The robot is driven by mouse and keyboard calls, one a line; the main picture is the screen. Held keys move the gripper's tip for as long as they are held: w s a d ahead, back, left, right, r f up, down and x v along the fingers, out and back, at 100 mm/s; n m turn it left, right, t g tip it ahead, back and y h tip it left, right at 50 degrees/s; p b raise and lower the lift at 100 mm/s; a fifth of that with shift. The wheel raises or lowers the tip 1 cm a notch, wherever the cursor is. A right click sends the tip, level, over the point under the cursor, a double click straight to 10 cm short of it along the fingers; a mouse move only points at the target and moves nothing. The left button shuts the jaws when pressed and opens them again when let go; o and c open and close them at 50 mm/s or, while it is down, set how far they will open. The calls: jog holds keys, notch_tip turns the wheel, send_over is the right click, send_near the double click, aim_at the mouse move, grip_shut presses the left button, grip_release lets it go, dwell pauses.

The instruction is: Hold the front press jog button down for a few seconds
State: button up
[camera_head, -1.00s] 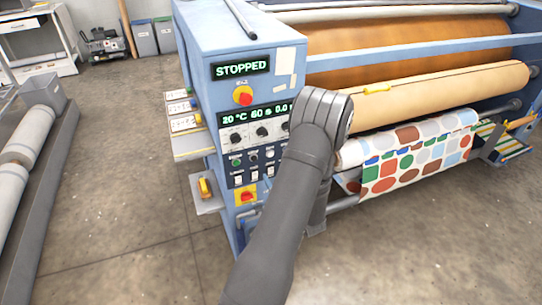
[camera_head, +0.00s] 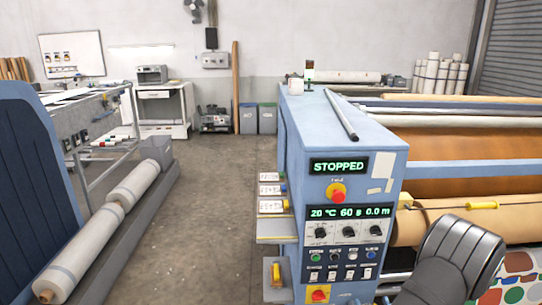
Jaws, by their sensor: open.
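The calender press (camera_head: 297,135) is a blue machine with its control panel facing me at the lower right. A row of small round buttons (camera_head: 352,254) sits below the three black knobs, with a green one at the left and a blue one at the right. Small switches are under them. The labels are too small to read, so I cannot tell which is the jog button. The display (camera_head: 339,166) reads STOPPED. A dark grey link of my arm (camera_head: 455,265) is right of the panel; my gripper is not in view.
Another red-and-yellow switch (camera_head: 318,294) is at the panel's bottom. Open floor (camera_head: 205,220) lies left of the press, beside fabric rolls (camera_head: 85,245).

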grip_shut()
dwell(1.4)
